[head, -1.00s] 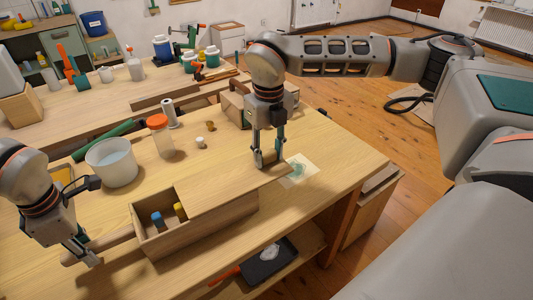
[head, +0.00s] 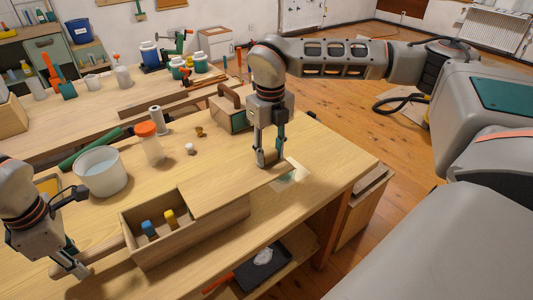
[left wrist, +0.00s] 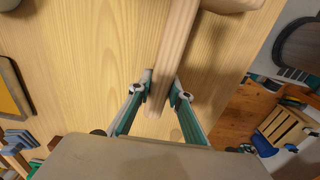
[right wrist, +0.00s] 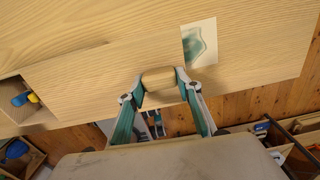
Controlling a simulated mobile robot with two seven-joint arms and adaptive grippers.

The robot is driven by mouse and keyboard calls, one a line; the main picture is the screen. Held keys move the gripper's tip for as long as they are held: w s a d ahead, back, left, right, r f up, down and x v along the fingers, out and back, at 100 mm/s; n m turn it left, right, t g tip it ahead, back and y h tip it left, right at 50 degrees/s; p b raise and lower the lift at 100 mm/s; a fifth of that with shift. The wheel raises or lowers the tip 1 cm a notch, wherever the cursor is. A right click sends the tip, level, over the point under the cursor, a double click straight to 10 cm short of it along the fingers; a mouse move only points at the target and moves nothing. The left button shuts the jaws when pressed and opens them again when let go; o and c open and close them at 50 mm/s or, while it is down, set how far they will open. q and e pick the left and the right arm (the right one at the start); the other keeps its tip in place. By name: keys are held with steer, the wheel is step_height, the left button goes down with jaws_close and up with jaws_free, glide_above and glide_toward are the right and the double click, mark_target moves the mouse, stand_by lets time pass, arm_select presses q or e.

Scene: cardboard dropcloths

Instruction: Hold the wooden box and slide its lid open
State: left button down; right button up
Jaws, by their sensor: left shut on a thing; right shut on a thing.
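The wooden box (head: 200,239) lies on the workbench with its left part open. A blue-capped item (head: 148,228) and a yellow-capped item (head: 170,217) show inside. The flat lid (head: 225,187) covers the rest and sticks out past the box's right end. My left gripper (head: 80,268) is shut on the box's round wooden handle (head: 108,248); the handle also shows between the fingers in the left wrist view (left wrist: 176,50). My right gripper (head: 268,161) is shut on the lid's right end, a small tab (right wrist: 158,79) in the right wrist view.
A white bucket (head: 101,172), an orange-lidded jar (head: 150,146) and small knobs stand behind the box. A wooden case with a handle (head: 231,112) is behind my right gripper. A green-printed sheet (head: 292,173) lies right of the lid. The bench's right corner is clear.

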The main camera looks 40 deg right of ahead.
steer(key=shift+d, duration=1.6)
steer(key=o, duration=1.2)
steer(key=shift+s, duration=0.1)
steer(key=shift+o, duration=0.4)
steer(key=o, duration=0.4)
step_height(320, 180, up, 7)
